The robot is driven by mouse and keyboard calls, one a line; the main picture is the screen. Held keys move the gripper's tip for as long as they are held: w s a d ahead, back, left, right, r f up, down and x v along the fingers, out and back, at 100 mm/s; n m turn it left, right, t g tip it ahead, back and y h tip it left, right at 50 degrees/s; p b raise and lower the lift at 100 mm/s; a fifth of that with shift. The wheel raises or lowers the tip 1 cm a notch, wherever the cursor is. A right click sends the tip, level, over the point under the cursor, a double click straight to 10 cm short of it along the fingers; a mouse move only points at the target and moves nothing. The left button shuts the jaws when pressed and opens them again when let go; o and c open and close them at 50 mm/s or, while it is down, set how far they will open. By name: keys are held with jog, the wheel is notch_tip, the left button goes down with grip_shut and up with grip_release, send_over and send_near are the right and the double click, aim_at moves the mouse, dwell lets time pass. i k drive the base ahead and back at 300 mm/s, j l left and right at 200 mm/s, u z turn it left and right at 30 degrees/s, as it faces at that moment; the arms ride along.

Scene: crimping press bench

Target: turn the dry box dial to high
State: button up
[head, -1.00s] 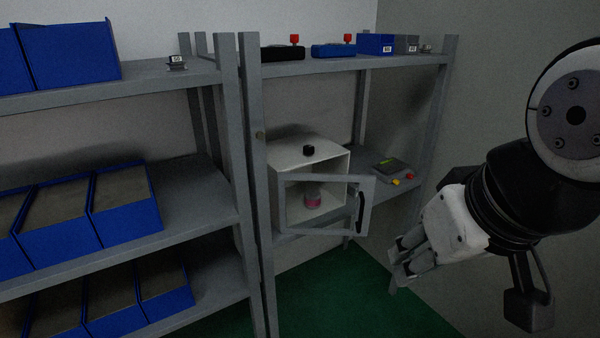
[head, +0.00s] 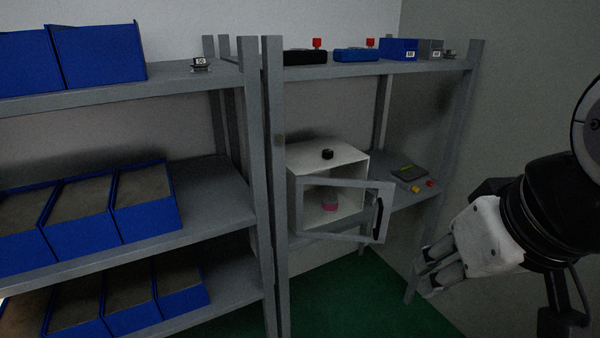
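The dry box (head: 300,182) is a white cabinet on the middle shelf of the right rack. Its framed door (head: 342,238) stands open toward me, with a dark handle (head: 378,218) at its right edge. A black dial (head: 327,154) sits on top of the box; its setting is too small to read. My gripper (head: 428,277) is at the right, in front of the rack and apart from the box and dial. It points down and left. Its fingers look close together, and the gap between them is unclear.
A grey device (head: 408,172) with yellow and red knobs lies right of the box. The top shelf (head: 340,68) holds black, blue and grey cases. Blue bins (head: 150,200) fill the left rack. A rack post (head: 275,200) stands left of the box. Space above the dial is clear.

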aim_at(328, 154)
jog(key=i+l, duration=0.3)
jog(key=i+l+u, duration=0.15)
jog(key=i+l, duration=0.15)
jog(key=l, duration=0.15)
jog(key=i+l, duration=0.25)
jog(key=l, duration=0.15)
jog(key=i+l+u, duration=0.15)
jog(key=l, duration=0.3)
jog(key=i, duration=0.1)
